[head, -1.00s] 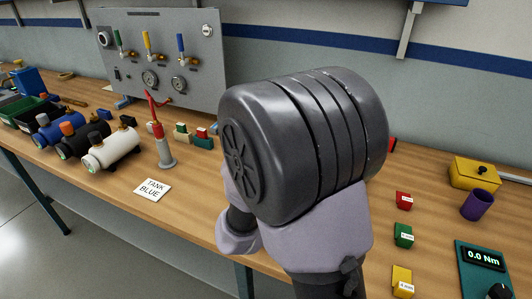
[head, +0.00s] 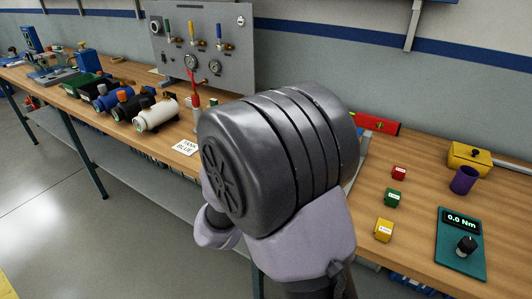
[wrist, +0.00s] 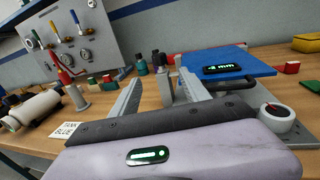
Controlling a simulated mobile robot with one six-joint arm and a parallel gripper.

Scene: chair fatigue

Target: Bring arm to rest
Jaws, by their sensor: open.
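My arm fills the middle of the head view, with a large dark joint and pale links, and it hides part of the bench. My gripper (wrist: 160,97) shows in the wrist view, its two grey fingers spread wide apart above the bench. Nothing is held between the fingers. Beyond them stand small dark bottle-like items (wrist: 158,62) and a blue board (wrist: 225,66) with a lit display. In the head view the gripper is hidden behind my arm.
The wooden bench (head: 420,218) holds red, green and yellow blocks (head: 393,198), a torque meter (head: 461,245), a purple cup (head: 464,180) and a yellow box (head: 468,156) at right. Tanks (head: 156,115) and a grey valve panel (head: 203,45) stand left. Floor in front is clear.

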